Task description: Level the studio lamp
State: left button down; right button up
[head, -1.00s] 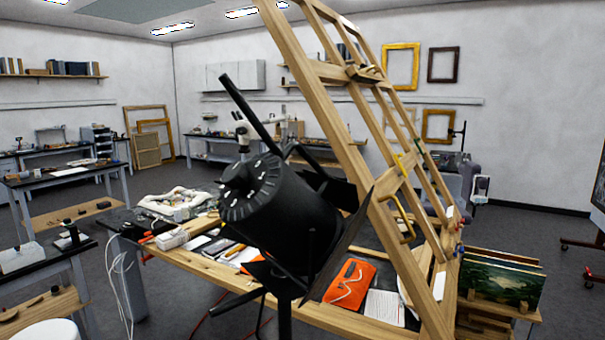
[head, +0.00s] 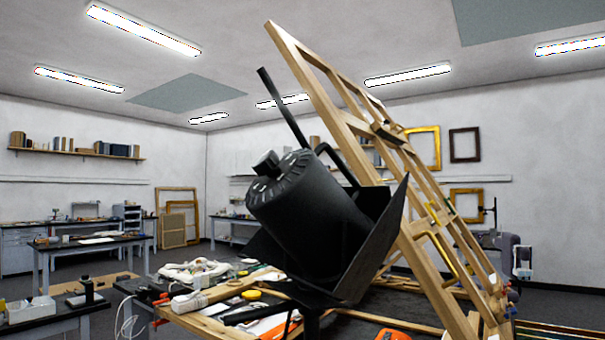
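The studio lamp (head: 308,215) is a black cylinder with barn-door flaps, close in front of me in the head view. It is tilted, its vented back end up to the left and its flaps down to the right. A thin black bar (head: 283,108) rises up and left from it. A dark stand (head: 312,324) shows below it at the bottom edge. Neither of my grippers is in view.
A large wooden easel frame (head: 350,120) leans just behind and right of the lamp. A cluttered worktable (head: 190,318) lies behind and below it, with an orange object (head: 392,334) on it. More benches (head: 95,250) stand at the left. Open floor shows between them.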

aim_at(304, 207)
jog(key=u, duration=2.55)
jog(key=k, duration=0.55)
jog(key=z, duration=1.4)
